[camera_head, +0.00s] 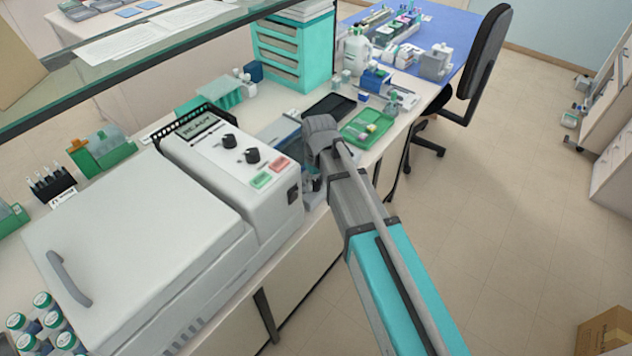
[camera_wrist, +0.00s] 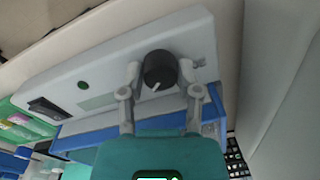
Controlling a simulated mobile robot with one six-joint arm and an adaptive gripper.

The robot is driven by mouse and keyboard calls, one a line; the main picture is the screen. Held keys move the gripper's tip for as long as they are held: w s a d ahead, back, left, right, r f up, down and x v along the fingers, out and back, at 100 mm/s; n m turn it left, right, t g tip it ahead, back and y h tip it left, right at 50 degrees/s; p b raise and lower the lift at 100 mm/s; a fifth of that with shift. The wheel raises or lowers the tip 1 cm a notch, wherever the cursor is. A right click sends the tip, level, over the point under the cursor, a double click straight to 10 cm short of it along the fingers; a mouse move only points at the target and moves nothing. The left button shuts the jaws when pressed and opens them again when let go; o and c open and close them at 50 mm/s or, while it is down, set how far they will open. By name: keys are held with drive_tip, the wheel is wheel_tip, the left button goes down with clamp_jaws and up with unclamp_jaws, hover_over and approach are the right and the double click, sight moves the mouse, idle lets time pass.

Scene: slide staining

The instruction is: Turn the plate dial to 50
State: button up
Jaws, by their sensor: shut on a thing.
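In the wrist view, the plate dial (camera_wrist: 160,69) is a round black knob with a white pointer line, on a light grey front panel (camera_wrist: 100,72). The pointer line is toward the lower edge of the knob in this view. My gripper (camera_wrist: 160,74) has one finger on each side of the dial and is shut on it. Faint lettering shows on the panel to the right of the dial, too blurred to read. In the head view my arm hides the dial and most of my gripper.
A green round button (camera_wrist: 83,85) and a black switch (camera_wrist: 48,109) are on the same panel. In the head view a large white machine (camera_head: 130,235) with two black knobs stands left of my arm. A green tray (camera_head: 367,129) lies to the right.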

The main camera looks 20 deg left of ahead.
clamp_jaws()
drive_tip(key=shift+n, duration=2.9)
drive_tip(key=o, duration=0.9)
unclamp_jaws()
drive_tip(key=shift+o, duration=0.2)
drive_tip(key=shift+m, duration=0.3)
